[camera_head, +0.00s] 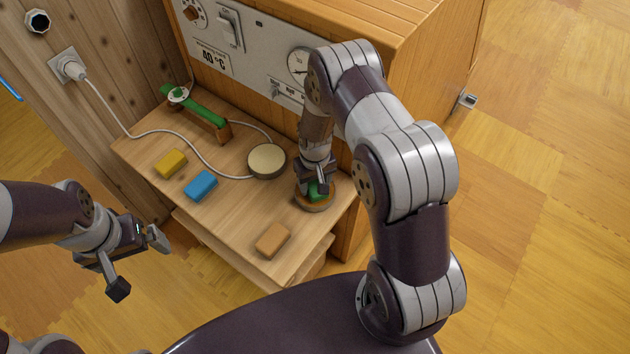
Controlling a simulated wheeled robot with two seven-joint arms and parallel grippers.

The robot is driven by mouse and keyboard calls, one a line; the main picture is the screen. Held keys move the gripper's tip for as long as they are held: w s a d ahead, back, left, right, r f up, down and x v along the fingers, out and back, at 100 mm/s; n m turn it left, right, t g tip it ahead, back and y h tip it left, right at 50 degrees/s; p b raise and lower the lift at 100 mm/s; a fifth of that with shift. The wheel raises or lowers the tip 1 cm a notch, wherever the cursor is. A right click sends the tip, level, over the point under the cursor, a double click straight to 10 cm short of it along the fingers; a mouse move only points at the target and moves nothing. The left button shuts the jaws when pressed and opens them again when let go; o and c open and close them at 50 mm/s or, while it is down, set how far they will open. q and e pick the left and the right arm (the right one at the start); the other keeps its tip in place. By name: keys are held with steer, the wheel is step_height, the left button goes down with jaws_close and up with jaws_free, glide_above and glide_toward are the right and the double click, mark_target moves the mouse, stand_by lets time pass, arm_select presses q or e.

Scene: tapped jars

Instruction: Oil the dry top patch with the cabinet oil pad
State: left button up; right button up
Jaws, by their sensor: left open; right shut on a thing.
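I cannot make out a dry patch on the visible part of the top. My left gripper (138,266) is open and empty, left of the shelf and apart from it.
On the shelf (235,220) lie yellow (171,163), blue (201,185) and tan (272,240) blocks, a round cream-topped disc (267,160) and a long green-topped holder (202,108). A white cord (105,105) runs from a wall plug across the shelf. My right arm hides part of the cabinet front.

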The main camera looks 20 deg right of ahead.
mark_target(315, 182)
steer(key=shift+r, duration=0.1)
step_height(315, 182, up, 7)
steer(key=p, duration=0.6)
stand_by(0.3)
